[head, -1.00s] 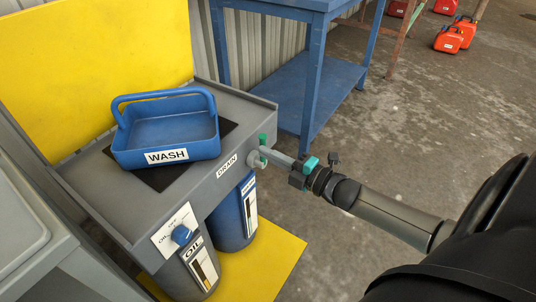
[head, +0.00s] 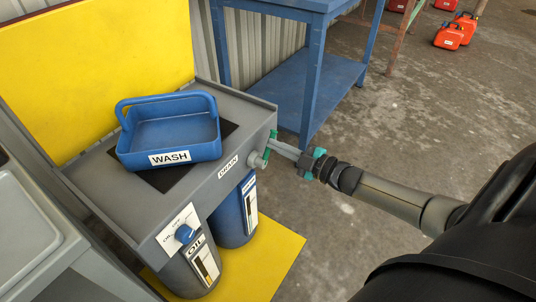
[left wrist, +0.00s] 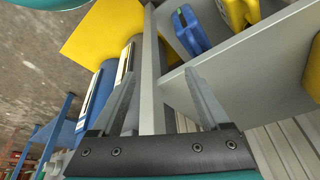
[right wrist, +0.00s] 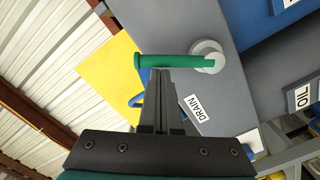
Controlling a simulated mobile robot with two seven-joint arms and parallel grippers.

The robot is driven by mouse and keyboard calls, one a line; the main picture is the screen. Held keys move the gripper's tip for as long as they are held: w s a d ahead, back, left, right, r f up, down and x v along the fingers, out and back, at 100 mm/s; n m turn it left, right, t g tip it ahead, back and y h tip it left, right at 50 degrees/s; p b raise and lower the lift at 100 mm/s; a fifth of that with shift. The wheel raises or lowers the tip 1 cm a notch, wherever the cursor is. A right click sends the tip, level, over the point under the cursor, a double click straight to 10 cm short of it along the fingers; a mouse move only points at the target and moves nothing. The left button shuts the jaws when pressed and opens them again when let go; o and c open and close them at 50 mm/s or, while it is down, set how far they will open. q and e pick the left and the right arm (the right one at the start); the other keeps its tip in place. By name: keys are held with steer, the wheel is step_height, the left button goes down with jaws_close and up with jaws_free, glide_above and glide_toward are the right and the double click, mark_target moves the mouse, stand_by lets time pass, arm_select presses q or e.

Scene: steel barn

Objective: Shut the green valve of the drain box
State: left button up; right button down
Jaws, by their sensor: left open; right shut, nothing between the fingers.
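The drain box (head: 212,185) is grey with a DRAIN label on its front. Its green valve (head: 272,138) sits at the right end of the front, beside a grey round hub (head: 257,159). In the right wrist view the green lever (right wrist: 165,61) runs sideways from the hub (right wrist: 207,57). My right gripper (head: 278,146) is shut and empty. In the right wrist view its fingertips (right wrist: 160,72) are right at the lever, near its free end; I cannot tell whether they touch. My left gripper (left wrist: 162,72) is open and empty, seen only in the left wrist view.
A blue WASH tray (head: 170,145) stands on the box. A blue OIL/OFF knob (head: 184,234) is further left. Two drums, one blue (head: 233,215), stand below on a yellow mat (head: 275,255). A blue table (head: 295,85) is behind.

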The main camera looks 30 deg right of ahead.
arm_select(q)
steer(key=shift+t+h, duration=0.3)
steer(key=shift+t, duration=0.6)
steer(key=shift+w+d+r+b, duration=0.3)
steer(key=shift+r+b, duration=0.2)
steer(key=shift+r, duration=0.25)
steer(key=shift+w+d+r+b, duration=0.2)
steer(key=shift+d+r+b, duration=0.25)
steer(key=shift+r, duration=0.35)
steer(key=shift+w+d+r+b, duration=0.3)
steer(key=shift+r+b, duration=0.2)
steer(key=shift+r, duration=0.25)
arm_select(e)
steer(key=w+d+f+m, duration=0.1)
steer(key=d+f+m, duration=0.3)
steer(key=m, duration=0.5)
steer(key=shift+w+f+y, duration=0.3)
steer(key=shift+w, duration=0.05)
arm_select(q)
steer(key=shift+s, duration=0.1)
